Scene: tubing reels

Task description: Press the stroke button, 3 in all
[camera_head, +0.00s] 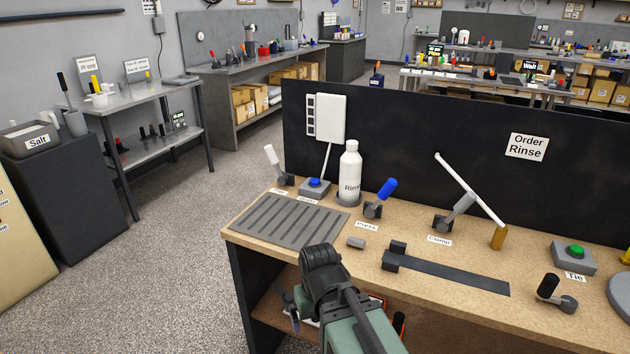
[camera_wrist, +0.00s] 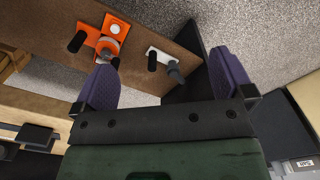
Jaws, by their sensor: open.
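A blue button (camera_head: 315,183) on a small grey box stands at the left back of the wooden bench, behind the slotted grey mat. A green button (camera_head: 575,251) on another grey box sits at the right, by a label reading "Tie". The label at the blue button is too small to read, so I cannot tell for sure which is the stroke button. My gripper (camera_wrist: 165,72) is open and empty in the wrist view, its two purple fingers wide apart. My arm reaches in at the bench's front edge in the head view, away from both buttons.
A white bottle (camera_head: 349,175), a blue-handled lever (camera_head: 382,198) and a white-knobbed lever (camera_head: 275,164) stand around the blue button. A black panel (camera_head: 430,150) closes the bench's back. Below, an orange device (camera_wrist: 108,45) and a white one (camera_wrist: 160,56) sit on a brown surface.

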